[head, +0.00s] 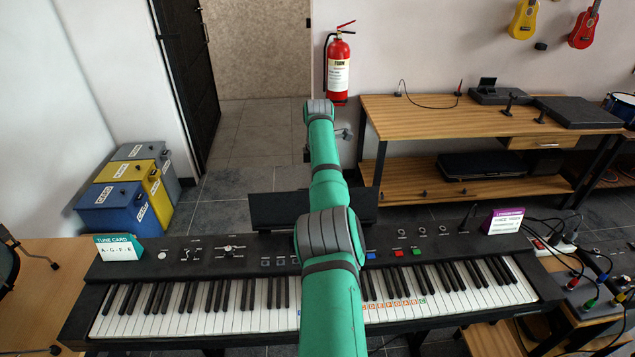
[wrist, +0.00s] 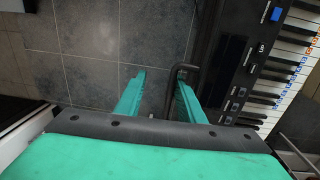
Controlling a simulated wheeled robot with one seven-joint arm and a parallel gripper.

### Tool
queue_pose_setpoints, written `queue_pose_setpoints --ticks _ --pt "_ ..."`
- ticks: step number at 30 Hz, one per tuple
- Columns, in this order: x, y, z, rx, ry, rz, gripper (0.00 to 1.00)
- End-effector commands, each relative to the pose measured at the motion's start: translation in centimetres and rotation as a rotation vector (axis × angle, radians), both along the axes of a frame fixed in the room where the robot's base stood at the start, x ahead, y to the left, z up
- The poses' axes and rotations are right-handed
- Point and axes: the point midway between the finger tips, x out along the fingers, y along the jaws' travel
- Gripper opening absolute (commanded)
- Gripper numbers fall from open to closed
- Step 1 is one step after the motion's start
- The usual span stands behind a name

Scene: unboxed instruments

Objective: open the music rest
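The music rest (head: 272,212) is a dark flat panel along the back edge of the black keyboard (head: 205,260), partly hidden behind my teal arm in the head view. In the wrist view the keyboard (wrist: 262,60) is at the right. My gripper (wrist: 161,80) is open, its two teal fingers apart over the grey floor. A thin dark bent bar (wrist: 175,76) shows between the fingers, close to the right one; I cannot tell whether they touch. My gripper cannot be made out in the head view.
A tune card (head: 118,247) stands at the keyboard's left end and a purple-topped card (head: 503,221) at its right. Colored bins (head: 125,190) stand at left. A wooden bench (head: 440,110) is behind at right. Cables and a power strip (head: 560,245) lie at far right.

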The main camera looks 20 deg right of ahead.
Motion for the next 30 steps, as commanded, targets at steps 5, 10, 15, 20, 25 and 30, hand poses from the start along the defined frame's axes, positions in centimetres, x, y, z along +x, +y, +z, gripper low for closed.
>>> queue_pose_setpoints --ticks 5,10,15,20,25,30 --pt "0.69 0.38 0.31 0.001 -0.014 0.009 0.0" --pt "0.6 0.58 0.2 0.004 -0.005 0.011 0.0" --pt "0.62 0.73 0.2 0.007 -0.003 0.013 0.01" --pt "0.67 0.84 0.23 0.007 -0.004 0.014 0.01" --pt "0.72 0.9 0.29 0.008 -0.007 0.015 0.34" --pt "0.69 0.82 0.29 0.008 -0.006 0.013 0.33"
